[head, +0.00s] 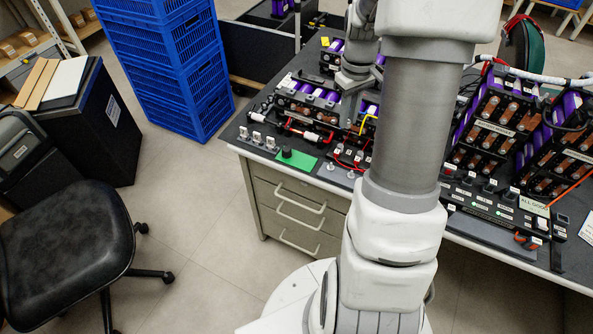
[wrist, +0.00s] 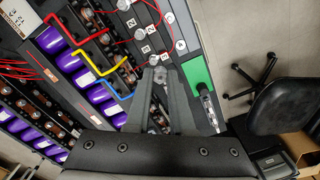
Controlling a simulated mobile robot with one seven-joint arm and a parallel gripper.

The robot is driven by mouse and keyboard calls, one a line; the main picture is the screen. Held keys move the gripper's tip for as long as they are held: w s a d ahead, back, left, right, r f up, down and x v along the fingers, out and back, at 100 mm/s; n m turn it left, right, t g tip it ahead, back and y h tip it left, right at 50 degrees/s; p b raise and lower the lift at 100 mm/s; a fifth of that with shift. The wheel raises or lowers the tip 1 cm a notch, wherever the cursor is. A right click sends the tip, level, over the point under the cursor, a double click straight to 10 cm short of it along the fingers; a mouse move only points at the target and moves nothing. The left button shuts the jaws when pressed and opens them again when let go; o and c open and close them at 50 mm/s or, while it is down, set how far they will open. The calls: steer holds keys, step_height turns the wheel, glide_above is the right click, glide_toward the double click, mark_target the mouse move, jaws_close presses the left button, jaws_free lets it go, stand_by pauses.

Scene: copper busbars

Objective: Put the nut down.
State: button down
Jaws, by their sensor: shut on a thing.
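My gripper (wrist: 160,74) is in the wrist view, with its two grey fingers closing together at the tips. A small grey metal piece, which I take for the nut (wrist: 158,72), shows between the fingertips; its shape is hard to make out. The gripper is above the dark bench board, between the purple cells and a green pad (wrist: 195,72). In the head view my gripper (head: 353,80) is over the battery modules at the back of the bench, and the nut is too small or hidden to see there. The green pad (head: 297,159) lies near the bench's front edge.
Purple cell modules (head: 318,95) with red, yellow and blue wires crowd the bench (head: 235,133). Numbered posts (wrist: 140,33) stand beside the green pad. A larger battery rack (head: 500,115) stands at the right. Blue crates (head: 165,65) and a black chair (head: 65,235) are on the floor at left.

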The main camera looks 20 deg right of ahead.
steer(key=s+d+f, duration=0.1)
steer(key=d+f, duration=0.1)
steer(key=b, duration=0.3)
glide_above(306, 162)
step_height(306, 162, down, 7)
steer(key=shift+r, duration=0.2)
steer(key=shift+f+b, duration=0.75)
steer(key=shift+f, duration=1.2)
steer(key=shift+f, duration=0.15)
steer(key=c, duration=0.8)
jaws_free()
